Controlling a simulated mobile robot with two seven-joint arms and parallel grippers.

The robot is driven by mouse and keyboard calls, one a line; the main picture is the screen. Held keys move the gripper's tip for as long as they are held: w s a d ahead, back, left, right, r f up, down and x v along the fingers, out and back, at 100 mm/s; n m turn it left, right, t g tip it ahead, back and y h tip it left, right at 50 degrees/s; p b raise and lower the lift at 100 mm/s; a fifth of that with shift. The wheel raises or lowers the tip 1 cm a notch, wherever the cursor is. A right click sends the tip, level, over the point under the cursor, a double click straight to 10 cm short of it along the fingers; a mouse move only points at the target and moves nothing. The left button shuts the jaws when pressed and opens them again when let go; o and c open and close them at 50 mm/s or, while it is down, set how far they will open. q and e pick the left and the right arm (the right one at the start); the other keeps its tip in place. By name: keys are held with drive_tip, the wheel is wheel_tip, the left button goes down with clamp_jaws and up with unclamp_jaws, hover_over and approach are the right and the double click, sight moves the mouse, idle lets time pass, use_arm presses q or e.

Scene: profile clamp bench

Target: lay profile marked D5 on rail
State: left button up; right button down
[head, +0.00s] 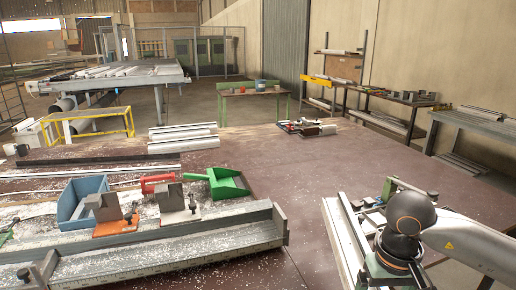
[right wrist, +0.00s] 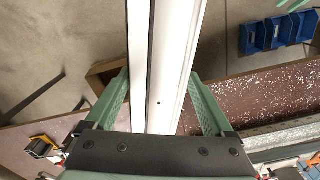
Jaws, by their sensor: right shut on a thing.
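A long pale profile (head: 342,240) is at the right of the head view, running away from me. It also shows as a white bar with a dark groove in the right wrist view (right wrist: 168,50). My right gripper (right wrist: 160,95) is shut on it, with one green finger on each side. No mark is readable on it. The long grey rail (head: 190,250) lies along the near left of the bench, strewn with pale shavings. The profile is right of the rail's end and apart from it.
More pale profiles (head: 184,136) lie at the back of the bench (head: 285,165). A blue bin (head: 82,203), two clamp blocks (head: 112,208) (head: 177,200) and a green dustpan (head: 226,183) stand behind the rail. The bench middle is clear.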

drive_tip(key=shift+a+f+n+b, duration=0.15)
drive_tip(key=shift+a+f+b, duration=0.1)
drive_tip(key=shift+a, duration=0.3)
drive_tip(key=shift+a+f+n+b, duration=0.15)
drive_tip(key=shift+a+b, duration=0.1)
drive_tip(key=shift+a, duration=0.3)
wheel_tip(320, 180, down, 9)
drive_tip(key=b, duration=0.9)
drive_tip(key=s+r+p, duration=0.1)
drive_tip(key=p, duration=0.1)
drive_tip(key=s+r+p, duration=0.1)
drive_tip(key=r+p, duration=0.1)
drive_tip(key=p, duration=0.1)
drive_tip(key=s+r+p, duration=0.1)
drive_tip(key=r+p, duration=0.1)
drive_tip(key=shift+d+r, duration=0.1)
drive_tip(key=shift+r, duration=0.05)
drive_tip(key=shift+s+r+p, duration=0.35)
drive_tip(key=shift+p, duration=0.45)
drive_tip(key=shift+s, duration=0.1)
drive_tip(key=shift+f, duration=0.1)
